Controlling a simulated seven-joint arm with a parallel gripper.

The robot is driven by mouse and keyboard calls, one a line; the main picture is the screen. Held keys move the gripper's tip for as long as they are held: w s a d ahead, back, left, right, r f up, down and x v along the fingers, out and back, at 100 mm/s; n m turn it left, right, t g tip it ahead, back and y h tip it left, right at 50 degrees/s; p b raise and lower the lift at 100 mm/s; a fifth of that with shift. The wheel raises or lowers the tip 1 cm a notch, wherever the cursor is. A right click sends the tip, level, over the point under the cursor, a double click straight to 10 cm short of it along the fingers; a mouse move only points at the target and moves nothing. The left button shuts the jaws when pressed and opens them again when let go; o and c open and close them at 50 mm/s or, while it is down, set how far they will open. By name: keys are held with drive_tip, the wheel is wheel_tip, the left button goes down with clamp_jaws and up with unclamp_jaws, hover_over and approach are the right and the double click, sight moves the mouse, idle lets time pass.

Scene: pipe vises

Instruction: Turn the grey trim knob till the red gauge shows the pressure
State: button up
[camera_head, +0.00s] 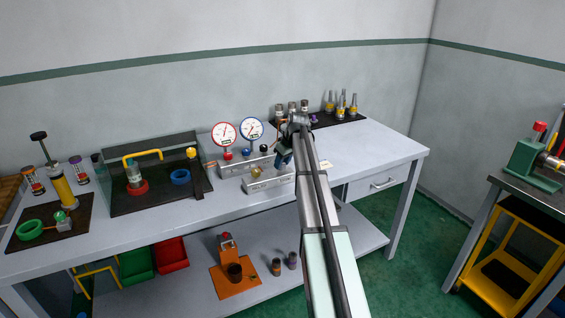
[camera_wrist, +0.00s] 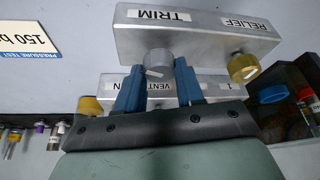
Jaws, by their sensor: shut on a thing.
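The grey trim knob (camera_wrist: 158,60) sits on the metal block (camera_wrist: 200,32) labelled TRIM and RELIEF, seen upside down in the wrist view. My gripper (camera_wrist: 159,78) has its two blue fingers on either side of the knob and is shut on it. In the head view my gripper (camera_head: 284,157) is at the valve blocks, and my arm hides the trim knob. The red-rimmed gauge (camera_head: 224,134) stands behind the blocks; its reading is too small to tell. A card (camera_wrist: 25,40) reads "150 b", cut off by the frame, and PRESSURE TEST.
A brass relief knob (camera_wrist: 243,67) is on the same block. A second block (camera_wrist: 205,86) with VENT lettering lies close by, with another brass knob (camera_wrist: 90,105). A blue-rimmed gauge (camera_head: 251,129) stands beside the red one. The bench's right end (camera_head: 385,148) is clear.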

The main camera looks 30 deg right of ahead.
drive_tip(key=o, duration=1)
drive_tip(key=shift+o, duration=0.2)
drive_tip(key=v, duration=1.4)
drive_tip(key=shift+a, duration=0.1)
